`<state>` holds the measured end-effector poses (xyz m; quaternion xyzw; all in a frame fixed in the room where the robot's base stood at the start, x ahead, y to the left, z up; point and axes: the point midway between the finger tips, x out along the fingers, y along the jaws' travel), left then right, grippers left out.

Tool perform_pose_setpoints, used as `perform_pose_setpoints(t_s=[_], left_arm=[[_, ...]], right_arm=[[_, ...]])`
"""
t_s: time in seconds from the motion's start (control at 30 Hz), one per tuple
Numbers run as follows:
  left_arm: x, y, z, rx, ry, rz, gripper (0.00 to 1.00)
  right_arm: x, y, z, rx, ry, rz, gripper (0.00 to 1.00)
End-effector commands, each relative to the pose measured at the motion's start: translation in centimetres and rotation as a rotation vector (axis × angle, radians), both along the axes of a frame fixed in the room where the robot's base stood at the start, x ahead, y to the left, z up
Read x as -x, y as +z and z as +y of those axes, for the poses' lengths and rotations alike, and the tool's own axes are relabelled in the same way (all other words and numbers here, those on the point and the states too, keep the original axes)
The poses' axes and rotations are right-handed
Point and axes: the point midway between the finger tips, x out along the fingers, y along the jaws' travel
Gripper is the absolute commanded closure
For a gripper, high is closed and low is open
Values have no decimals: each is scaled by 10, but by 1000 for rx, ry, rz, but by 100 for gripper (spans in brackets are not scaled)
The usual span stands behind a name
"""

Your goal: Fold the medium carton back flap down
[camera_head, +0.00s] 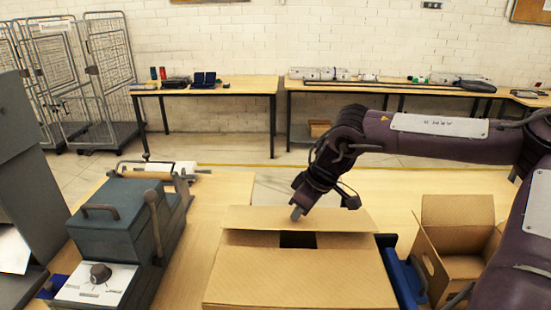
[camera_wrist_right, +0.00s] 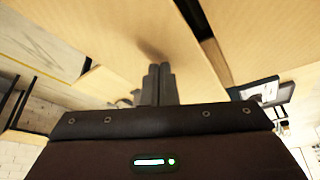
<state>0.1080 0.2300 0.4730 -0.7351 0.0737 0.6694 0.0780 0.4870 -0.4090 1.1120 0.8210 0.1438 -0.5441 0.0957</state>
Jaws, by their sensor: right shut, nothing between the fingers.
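The medium carton (camera_head: 300,285) stands on the table in front of me. Its wide near flap lies across the top. The back flap (camera_head: 340,217) is at the far side of the opening and looks tilted, not fully flat. A dark gap (camera_head: 298,240) shows between the two flaps. My right gripper (camera_head: 297,213) is shut and empty, with its fingertips at the back flap. In the right wrist view the shut fingers (camera_wrist_right: 158,80) point at the cardboard and cast a shadow on it; contact cannot be told. My left gripper is not in view.
A teal machine (camera_head: 120,225) with a knob and lever stands at the left. An open smaller carton (camera_head: 455,240) is at the right, beside a blue item (camera_head: 402,280). Far tables (camera_head: 235,85) and wire cages stand along the wall. Bare table lies left of the carton.

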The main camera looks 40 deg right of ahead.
Motion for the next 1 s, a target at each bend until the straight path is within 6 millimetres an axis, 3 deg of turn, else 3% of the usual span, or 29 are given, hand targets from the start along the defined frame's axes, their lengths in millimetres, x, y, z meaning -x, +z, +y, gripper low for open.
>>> perform_pose_setpoints(t_s=[0.67, 1.0], left_arm=[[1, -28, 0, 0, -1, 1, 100], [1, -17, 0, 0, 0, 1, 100]], right_arm=[[0, -36, 0, -1, -1, 1, 100], [0, -22, 0, 0, 0, -1, 100]])
